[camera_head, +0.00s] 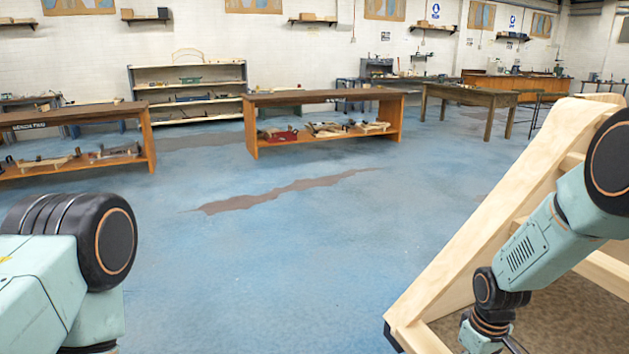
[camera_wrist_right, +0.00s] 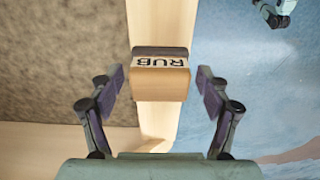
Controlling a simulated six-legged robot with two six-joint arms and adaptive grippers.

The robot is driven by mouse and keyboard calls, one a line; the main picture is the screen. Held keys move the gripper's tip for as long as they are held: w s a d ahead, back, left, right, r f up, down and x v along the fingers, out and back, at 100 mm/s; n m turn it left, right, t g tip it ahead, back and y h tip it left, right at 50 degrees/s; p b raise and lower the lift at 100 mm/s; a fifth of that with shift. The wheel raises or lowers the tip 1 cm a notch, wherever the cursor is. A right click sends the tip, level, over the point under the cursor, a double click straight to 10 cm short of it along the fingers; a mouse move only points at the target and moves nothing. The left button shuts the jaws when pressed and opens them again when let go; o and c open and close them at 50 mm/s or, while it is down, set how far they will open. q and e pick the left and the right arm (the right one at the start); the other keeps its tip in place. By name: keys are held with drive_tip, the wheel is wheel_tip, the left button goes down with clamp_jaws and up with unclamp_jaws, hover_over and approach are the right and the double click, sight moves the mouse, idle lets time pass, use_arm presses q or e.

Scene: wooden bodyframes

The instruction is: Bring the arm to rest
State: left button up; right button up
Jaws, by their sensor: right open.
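My right gripper (camera_wrist_right: 160,78) is open in the right wrist view, with one finger on each side of a small wooden block (camera_wrist_right: 160,84). The block has a dark edge and a white label reading "RUB", seen upside down. It appears to sit on a pale wooden beam (camera_wrist_right: 155,118), with small gaps to both fingers. In the head view my right arm (camera_head: 540,240) reaches down in front of the wooden frame (camera_head: 480,240); its fingers are not visible there. My left arm (camera_head: 60,270) shows at the lower left, and its gripper is out of view.
Blue floor (camera_head: 270,260) is clear between my arms and the benches. A long wooden bench (camera_head: 325,97) stands ahead, another bench (camera_head: 70,112) at left. Grey shelves (camera_head: 190,88) are by the back wall. A brown speckled panel (camera_wrist_right: 65,60) lies beside the beam.

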drive_tip(key=shift+r+p, duration=0.4)
drive_tip(key=shift+r, duration=0.75)
